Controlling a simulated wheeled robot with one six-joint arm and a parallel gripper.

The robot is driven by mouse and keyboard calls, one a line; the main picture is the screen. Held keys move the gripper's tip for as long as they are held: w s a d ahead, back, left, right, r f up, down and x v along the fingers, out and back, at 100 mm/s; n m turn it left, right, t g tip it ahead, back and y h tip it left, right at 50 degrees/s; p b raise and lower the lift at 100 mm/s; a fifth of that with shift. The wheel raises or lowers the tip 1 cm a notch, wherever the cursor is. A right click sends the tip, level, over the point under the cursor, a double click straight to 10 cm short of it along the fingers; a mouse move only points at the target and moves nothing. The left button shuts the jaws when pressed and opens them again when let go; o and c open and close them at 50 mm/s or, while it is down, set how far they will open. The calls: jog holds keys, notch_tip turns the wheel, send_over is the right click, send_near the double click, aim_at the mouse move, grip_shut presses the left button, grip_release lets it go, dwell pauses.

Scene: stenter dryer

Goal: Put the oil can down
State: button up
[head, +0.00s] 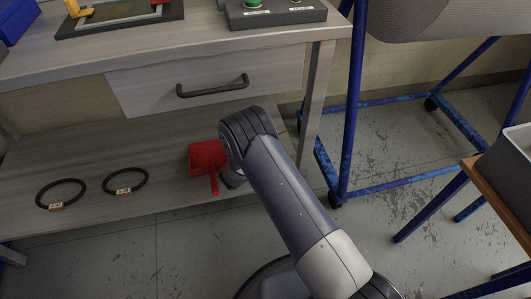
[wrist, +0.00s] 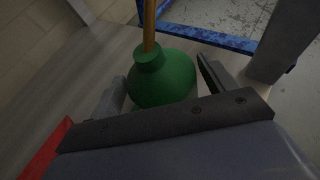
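The oil can (wrist: 165,82) is green with a round body, a narrow neck and a thin brass-coloured spout. In the wrist view it stands between the two fingers of my gripper (wrist: 162,82). The left finger is close against its side, and a narrow gap shows between the can and the right finger. The fingers are spread around it. The can appears to rest on the pale wooden lower shelf (head: 105,220). In the head view my arm reaches down to that shelf and hides the can and the fingertips.
Two black rings with small tags, one left (head: 61,194) and one right (head: 125,181), lie on the shelf. A drawer (head: 210,85) with a dark handle hangs above. The table leg (head: 314,105) and a blue frame (head: 350,110) stand close on the right.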

jog(key=shift+o, duration=0.9)
jog(key=shift+r, duration=0.15)
jog(key=p+v, duration=0.3)
jog(key=v, duration=0.9)
